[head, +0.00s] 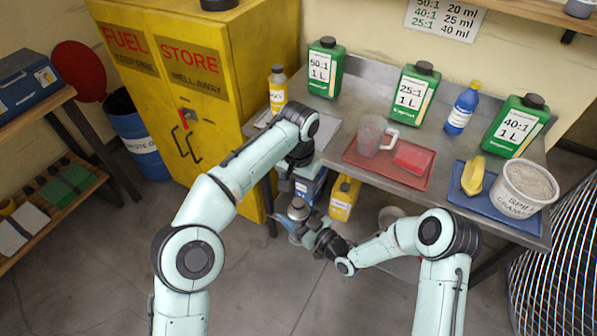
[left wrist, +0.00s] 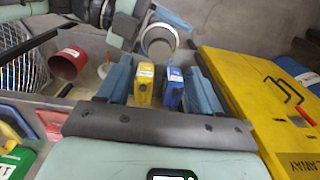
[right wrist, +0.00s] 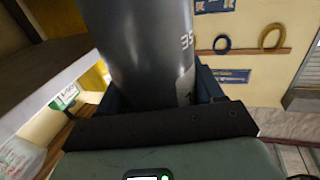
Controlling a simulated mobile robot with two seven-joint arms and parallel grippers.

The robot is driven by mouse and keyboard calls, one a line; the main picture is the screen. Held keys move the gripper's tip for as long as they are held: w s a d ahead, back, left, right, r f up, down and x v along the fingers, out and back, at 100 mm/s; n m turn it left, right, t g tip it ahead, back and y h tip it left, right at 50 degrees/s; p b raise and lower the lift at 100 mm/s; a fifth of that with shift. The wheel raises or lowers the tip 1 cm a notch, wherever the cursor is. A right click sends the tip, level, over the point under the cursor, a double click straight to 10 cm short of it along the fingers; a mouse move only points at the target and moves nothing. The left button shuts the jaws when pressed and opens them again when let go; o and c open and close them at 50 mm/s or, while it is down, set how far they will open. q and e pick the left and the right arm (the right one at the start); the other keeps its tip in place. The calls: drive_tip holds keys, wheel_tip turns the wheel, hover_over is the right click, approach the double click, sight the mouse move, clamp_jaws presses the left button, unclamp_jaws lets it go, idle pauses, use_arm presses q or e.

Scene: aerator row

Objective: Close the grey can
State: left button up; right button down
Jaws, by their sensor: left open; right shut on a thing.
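The grey can (head: 298,206) is held upright below the front edge of the bench. My right gripper (head: 308,231) is shut on its side. In the right wrist view the can's dark grey body (right wrist: 140,45) fills the space between the blue fingers. The left wrist view shows its round top end (left wrist: 158,42) with a pale rim; I cannot tell whether a cap sits there. My left gripper (head: 299,186) points down just above the can. In the left wrist view its two blue fingers (left wrist: 158,88) are apart, with nothing between them.
A yellow can (head: 343,198) and a blue can (left wrist: 172,88) stand under the bench. On the bench, a red tray (head: 352,160) holds a jug (head: 371,135) and a red block. Green bottles (head: 325,68) stand behind. The yellow cabinet (head: 235,90) is close at the left.

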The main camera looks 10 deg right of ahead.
use_arm(q)
wheel_tip(320, 180, up, 6)
drive_tip(key=shift+r, duration=0.2)
idle(0.7)
